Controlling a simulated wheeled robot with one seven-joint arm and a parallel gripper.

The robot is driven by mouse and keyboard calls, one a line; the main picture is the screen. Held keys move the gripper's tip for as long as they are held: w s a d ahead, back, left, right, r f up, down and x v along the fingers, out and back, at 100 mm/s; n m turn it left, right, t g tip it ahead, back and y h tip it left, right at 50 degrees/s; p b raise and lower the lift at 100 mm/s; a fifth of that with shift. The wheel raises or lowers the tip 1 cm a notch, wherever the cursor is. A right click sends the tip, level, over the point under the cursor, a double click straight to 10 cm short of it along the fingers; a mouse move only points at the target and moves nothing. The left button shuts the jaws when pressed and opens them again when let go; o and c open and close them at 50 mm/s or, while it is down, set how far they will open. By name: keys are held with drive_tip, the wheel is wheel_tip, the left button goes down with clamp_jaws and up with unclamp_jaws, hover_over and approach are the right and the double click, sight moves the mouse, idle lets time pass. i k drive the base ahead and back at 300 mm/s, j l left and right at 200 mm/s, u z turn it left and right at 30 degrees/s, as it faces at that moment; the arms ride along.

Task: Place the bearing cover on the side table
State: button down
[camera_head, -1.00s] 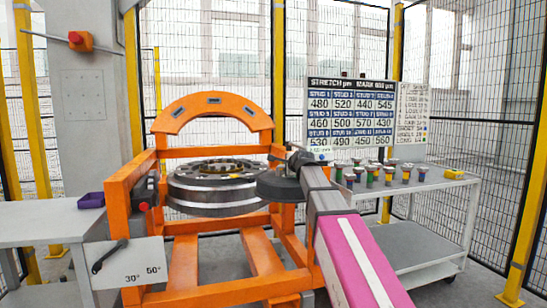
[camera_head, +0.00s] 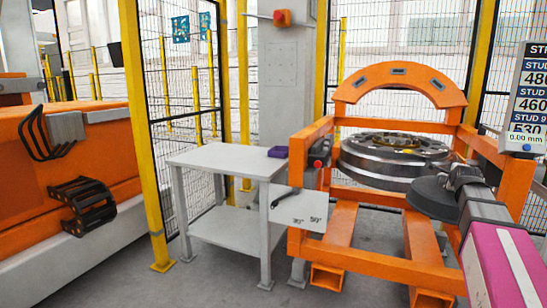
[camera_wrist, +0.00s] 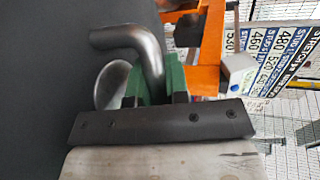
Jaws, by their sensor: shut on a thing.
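The bearing cover is a dark round disc (camera_head: 434,199) held in front of the wheelset's right side. In the wrist view its dark flat face (camera_wrist: 45,80) fills the left, with a bent metal handle (camera_wrist: 135,45) standing off it. My gripper (camera_head: 458,178) is shut on that handle; its green fingers (camera_wrist: 160,85) close around the bar in the wrist view. The side table (camera_head: 215,160) is a pale grey table with a lower shelf, left of the orange frame and well away from the cover. Its top is mostly bare.
A purple box (camera_head: 278,152) sits at the table's back right corner. The orange frame (camera_head: 310,185) holding the wheelset (camera_head: 395,160) stands between cover and table, with an angle plate (camera_head: 300,211) at its left. A yellow post (camera_head: 146,140) and mesh fence stand left. Floor before the table is clear.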

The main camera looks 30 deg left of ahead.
sight(234, 159)
drive_tip(key=i+j+u, duration=0.1)
drive_tip(key=j+u, duration=0.35)
drive_tip(key=i+j+u, duration=0.1)
drive_tip(key=u, duration=0.35)
drive_tip(key=i+j+u, duration=0.2)
drive_tip(key=j+u, duration=0.25)
drive_tip(key=i+u, duration=0.2)
drive_tip(key=u, duration=0.25)
drive_tip(key=i+j+u, duration=0.15)
drive_tip(key=u, duration=0.3)
drive_tip(key=i+j+z, duration=0.15)
drive_tip(key=i, duration=0.25)
drive_tip(key=i+z, duration=0.2)
drive_tip(key=i, duration=0.2)
drive_tip(key=i+j+z, duration=0.15)
drive_tip(key=z, duration=0.3)
drive_tip(key=i+j+z, duration=0.55)
drive_tip(key=z, duration=0.3)
drive_tip(key=i+j+z, duration=0.1)
drive_tip(key=j+z, duration=0.35)
